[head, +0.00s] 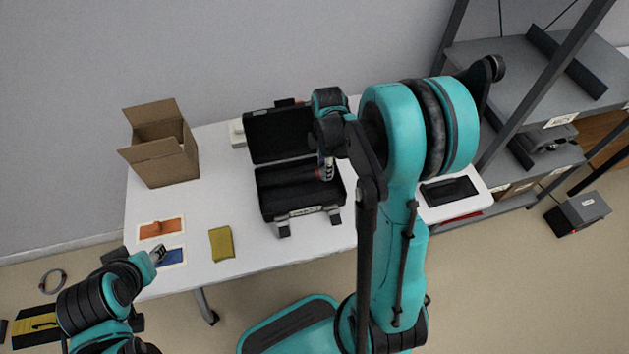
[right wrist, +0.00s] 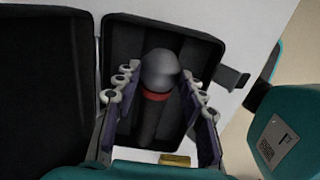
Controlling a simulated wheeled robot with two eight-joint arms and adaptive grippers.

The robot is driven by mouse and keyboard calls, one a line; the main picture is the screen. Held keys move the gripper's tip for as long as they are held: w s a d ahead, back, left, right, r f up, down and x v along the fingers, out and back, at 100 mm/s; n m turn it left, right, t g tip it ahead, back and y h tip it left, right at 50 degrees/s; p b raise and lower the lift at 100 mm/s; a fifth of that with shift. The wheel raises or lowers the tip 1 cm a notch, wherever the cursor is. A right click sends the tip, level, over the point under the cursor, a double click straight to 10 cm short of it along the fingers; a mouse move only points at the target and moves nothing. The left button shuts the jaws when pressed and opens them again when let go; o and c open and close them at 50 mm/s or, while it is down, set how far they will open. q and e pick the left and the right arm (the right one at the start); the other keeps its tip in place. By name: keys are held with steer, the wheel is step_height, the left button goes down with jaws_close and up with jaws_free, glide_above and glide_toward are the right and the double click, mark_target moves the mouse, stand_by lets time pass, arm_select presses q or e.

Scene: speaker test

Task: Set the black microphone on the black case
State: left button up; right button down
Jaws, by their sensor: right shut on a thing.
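The black microphone (right wrist: 160,75) has a grey rounded head and a red ring, and shows between the fingers in the right wrist view. My right gripper (right wrist: 160,95) is shut on it, over the case. In the head view the right gripper (head: 327,168) is over the right part of the case, and I cannot clearly make out the microphone there. The black case (head: 275,202) lies open on the table, its lid raised at the back. It also fills much of the right wrist view (right wrist: 200,50). My left gripper (head: 158,254) is at the table's front left, too small to judge.
The white table (head: 205,275) holds an open cardboard box (head: 168,165) at the back left. Orange (head: 160,229) and blue (head: 172,257) items and a yellow cloth (head: 221,244) lie left of the case. A black tray (head: 448,191) is at the right, near a grey shelf (head: 510,75).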

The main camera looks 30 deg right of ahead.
mark_target(318, 177)
steer(key=shift+w+a+f+b, duration=0.15)
steer(key=shift+a+f, duration=0.3)
steer(key=shift+a, duration=0.1)
steer(key=shift+w+a+f+b, duration=0.15)
steer(key=shift+a+f, duration=0.25)
steer(key=shift+a, duration=0.1)
steer(key=shift+f+b, duration=0.9)
steer(key=shift+f, duration=0.9)
steer(key=shift+f, duration=0.25)
steer(key=c, duration=0.9)
jaws_free()
steer(key=shift+r, duration=0.1)
